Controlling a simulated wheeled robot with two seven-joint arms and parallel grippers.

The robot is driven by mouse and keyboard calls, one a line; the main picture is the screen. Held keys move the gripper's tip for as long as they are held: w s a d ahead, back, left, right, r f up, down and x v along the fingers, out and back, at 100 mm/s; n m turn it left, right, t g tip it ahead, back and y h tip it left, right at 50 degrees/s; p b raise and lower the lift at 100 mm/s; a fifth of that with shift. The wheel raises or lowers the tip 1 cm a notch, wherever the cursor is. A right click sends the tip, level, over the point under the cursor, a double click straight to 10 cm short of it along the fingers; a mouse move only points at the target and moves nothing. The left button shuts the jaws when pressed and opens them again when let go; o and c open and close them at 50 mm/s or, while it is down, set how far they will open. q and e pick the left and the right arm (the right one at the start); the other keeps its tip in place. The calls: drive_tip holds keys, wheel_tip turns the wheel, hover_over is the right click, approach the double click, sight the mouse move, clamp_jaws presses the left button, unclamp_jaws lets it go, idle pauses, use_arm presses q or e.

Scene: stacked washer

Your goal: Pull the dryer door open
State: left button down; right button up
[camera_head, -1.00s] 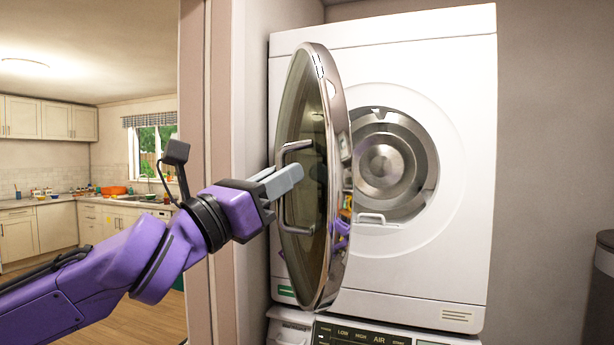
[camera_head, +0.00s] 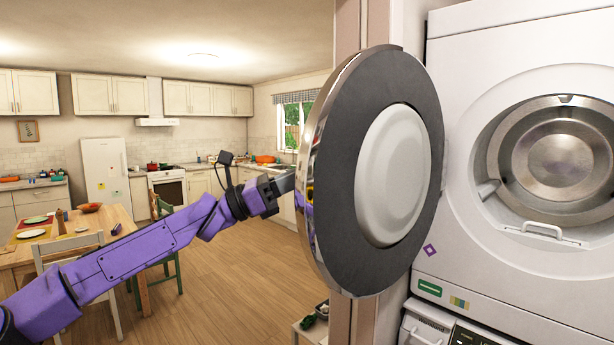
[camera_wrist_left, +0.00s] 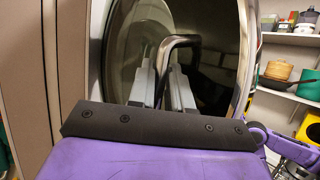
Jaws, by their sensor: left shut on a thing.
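The dryer door (camera_head: 335,210) stands swung wide open to the left of the white dryer (camera_head: 450,130). Its dark inner ring and pale round centre face me in the head view. My left gripper (camera_head: 287,184) is on the door's outer side, its fingertips partly hidden behind the chrome rim. In the left wrist view, the two grey fingers of the left gripper (camera_wrist_left: 164,88) are shut around the curved metal door handle (camera_wrist_left: 182,40), in front of the dark door glass (camera_wrist_left: 130,35). My right gripper is not in view.
The dryer's round opening (camera_head: 565,160) is uncovered. A door frame post (camera_head: 376,30) stands behind the door. A kitchen with a wooden table (camera_head: 75,240) and green chair (camera_head: 165,215) is at the left. Open wooden floor (camera_head: 225,270) lies behind my arm. Shelves (camera_wrist_left: 290,38) show in the wrist view.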

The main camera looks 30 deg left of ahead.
use_arm(q)
drive_tip(key=shift+w+a, duration=0.1)
drive_tip(key=shift+a, duration=0.1)
idle(0.3)
drive_tip(key=c, duration=1.1)
unclamp_jaws()
drive_tip(key=b+v, duration=0.4)
drive_tip(key=v, duration=0.6)
drive_tip(key=shift+a, duration=0.2)
